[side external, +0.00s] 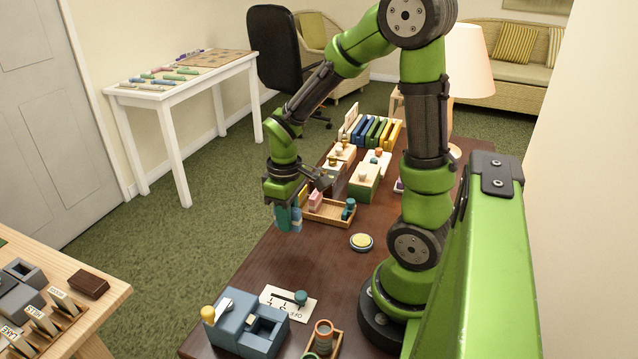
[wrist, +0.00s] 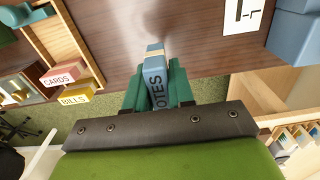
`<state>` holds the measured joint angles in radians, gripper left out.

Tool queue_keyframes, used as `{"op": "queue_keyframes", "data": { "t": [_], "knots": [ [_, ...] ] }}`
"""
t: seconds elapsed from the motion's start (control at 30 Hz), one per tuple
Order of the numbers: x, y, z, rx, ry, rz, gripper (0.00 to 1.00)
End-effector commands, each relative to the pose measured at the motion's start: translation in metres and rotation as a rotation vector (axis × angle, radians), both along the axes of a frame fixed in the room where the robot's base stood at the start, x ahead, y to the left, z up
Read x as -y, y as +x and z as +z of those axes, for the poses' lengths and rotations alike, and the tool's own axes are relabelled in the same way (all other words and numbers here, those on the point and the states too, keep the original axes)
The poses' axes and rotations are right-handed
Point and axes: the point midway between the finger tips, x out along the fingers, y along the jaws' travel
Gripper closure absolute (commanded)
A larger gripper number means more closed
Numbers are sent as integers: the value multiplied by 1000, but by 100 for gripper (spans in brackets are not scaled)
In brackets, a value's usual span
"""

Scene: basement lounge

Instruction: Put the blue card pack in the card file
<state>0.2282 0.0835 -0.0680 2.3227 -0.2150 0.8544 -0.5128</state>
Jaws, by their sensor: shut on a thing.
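My gripper (side external: 290,214) is shut on the blue card pack (wrist: 155,72), whose label partly shows as "OTES". The pack also shows between the teal fingers in the side view (side external: 297,222), held in the air off the left edge of the dark table (side external: 335,255). In the wrist view the gripper (wrist: 157,90) grips the pack from both sides, and one end sticks out beyond the fingers. The card file (side external: 55,318), with upright labelled dividers, stands on the light wooden table at the lower left. Its dividers also show at the wrist view's lower right (wrist: 297,140).
A wooden tray (side external: 340,219) holds a pink "CARDS" pack (wrist: 58,75), a yellow "BILLS" pack (wrist: 76,97) and teal items. A blue-grey block (side external: 236,322) stands at the dark table's near end. A brown block (side external: 88,285) lies beside the file. Open floor separates the tables.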

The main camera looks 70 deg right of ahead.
Motion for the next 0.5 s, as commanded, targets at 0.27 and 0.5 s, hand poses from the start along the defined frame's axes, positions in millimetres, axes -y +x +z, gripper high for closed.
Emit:
{"op": "queue_keyframes", "data": {
  "t": [0.27,0.5],
  "knots": [
    [24,-6,21,-9,1,-89,100],
    [98,-23,22,-13,1,-599,100]
  ]
}}
